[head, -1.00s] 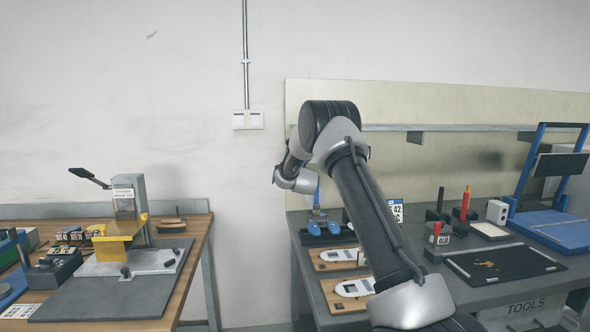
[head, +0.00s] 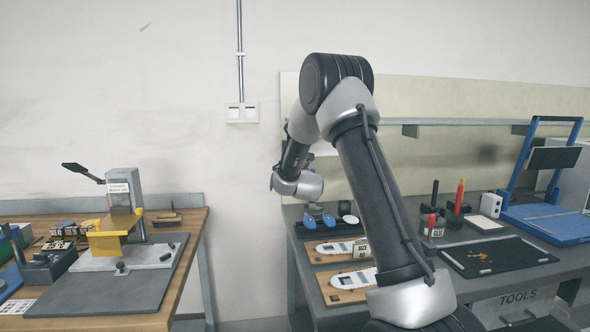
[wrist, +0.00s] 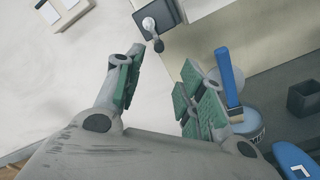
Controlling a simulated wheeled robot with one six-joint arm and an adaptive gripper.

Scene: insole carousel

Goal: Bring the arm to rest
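My arm (head: 375,190) is raised and bent, its elbow high in front of the right bench. Its silver wrist (head: 300,184) hangs over the back left part of that bench. My gripper (wrist: 162,58) shows in the wrist view with its two green-padded fingers spread apart. Nothing is between the fingers. A tool with a blue handle (wrist: 229,78) stands just beyond the right finger, apart from the grip as far as I can tell. In the head view the fingers are hidden or too small to make out.
The right bench holds two wooden boards with white insoles (head: 335,247), blue pieces (head: 309,221), a black mat (head: 495,258) and a blue frame (head: 540,175). A shelf (head: 450,126) runs behind. The left bench (head: 190,222) carries a yellow press (head: 112,232). A gap separates the benches.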

